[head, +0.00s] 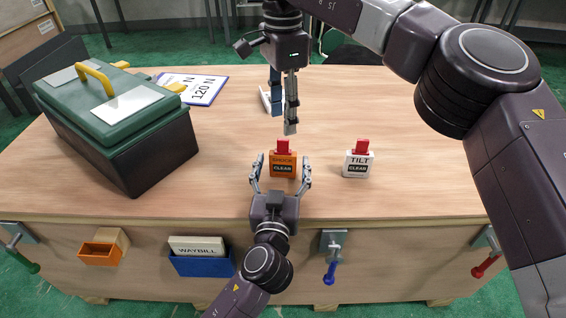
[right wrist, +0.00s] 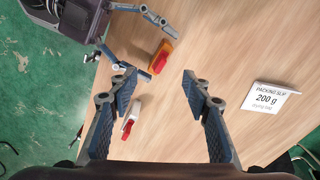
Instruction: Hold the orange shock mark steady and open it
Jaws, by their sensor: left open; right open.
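The orange shock mark (head: 283,165), labelled SHOCK CLEAR with a red tab on top, stands upright on the table. It also shows in the right wrist view (right wrist: 158,60). My left gripper (head: 282,160) is open, one finger on each side of the mark, with visible gaps. My right gripper (head: 291,128) is open and empty above the table, beyond the mark in the head view; there its fingers overlap edge-on. In the right wrist view my right fingers (right wrist: 159,76) are spread, with the mark beyond their tips.
A white TILT CLEAR mark (head: 357,165) with a red tab stands to the right. A green toolbox (head: 115,120) and a 120 N clipboard (head: 205,90) are at left. A packing slip card (right wrist: 272,98) stands behind. A blue WAYBILL holder (head: 202,266) hangs on the table front.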

